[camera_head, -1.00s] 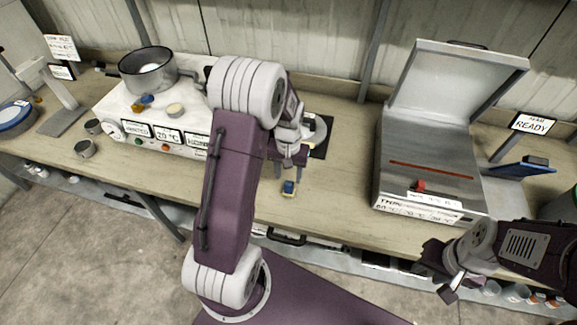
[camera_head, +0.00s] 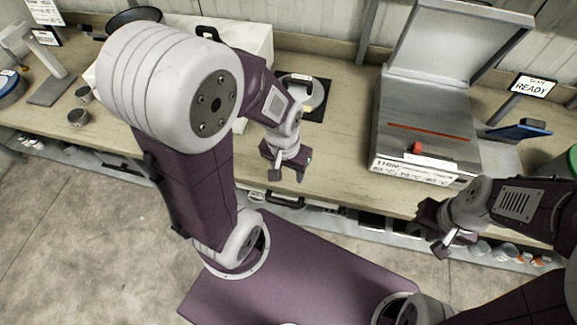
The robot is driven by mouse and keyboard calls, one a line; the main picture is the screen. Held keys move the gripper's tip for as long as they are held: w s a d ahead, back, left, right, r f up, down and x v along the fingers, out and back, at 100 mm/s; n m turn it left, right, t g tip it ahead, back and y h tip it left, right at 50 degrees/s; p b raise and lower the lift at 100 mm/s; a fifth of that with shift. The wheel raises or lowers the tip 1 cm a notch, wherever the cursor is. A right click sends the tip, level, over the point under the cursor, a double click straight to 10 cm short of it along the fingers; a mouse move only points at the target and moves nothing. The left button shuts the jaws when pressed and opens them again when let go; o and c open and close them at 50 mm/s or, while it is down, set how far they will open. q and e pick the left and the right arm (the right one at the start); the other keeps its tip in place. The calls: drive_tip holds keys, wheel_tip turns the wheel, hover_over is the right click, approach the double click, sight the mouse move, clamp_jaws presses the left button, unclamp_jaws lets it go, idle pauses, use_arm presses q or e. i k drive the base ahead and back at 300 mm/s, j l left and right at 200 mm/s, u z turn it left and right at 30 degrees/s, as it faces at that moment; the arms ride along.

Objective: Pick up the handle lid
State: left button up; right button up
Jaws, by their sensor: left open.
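A round silver lid-like piece (camera_head: 318,92) with a dark handle-like part at its edge lies on a black square mat (camera_head: 322,112) at the back of the bench. My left arm covers its left side, so I cannot see it whole. My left gripper (camera_head: 287,176) is open and points down over the front of the bench, nearer to me than the lid and apart from it. The spot under it is hidden. My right gripper (camera_head: 431,236) appears open and empty at the bench's front edge on the right.
A large metal box with a raised cover (camera_head: 435,125) stands right of the mat. A blue tablet-like stand (camera_head: 520,130) is beside it. A white unit (camera_head: 250,38) and a dark pan (camera_head: 133,18) are partly behind my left arm.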

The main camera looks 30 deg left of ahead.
sight(305, 89)
drive_tip(key=i+j+u, duration=0.1)
drive_tip(key=u, duration=0.75)
drive_tip(key=i+u, duration=0.15)
drive_tip(key=u, duration=0.3)
drive_tip(key=i+u, duration=0.1)
drive_tip(key=u, duration=0.35)
drive_tip(key=i+u, duration=0.1)
drive_tip(key=u, duration=0.3)
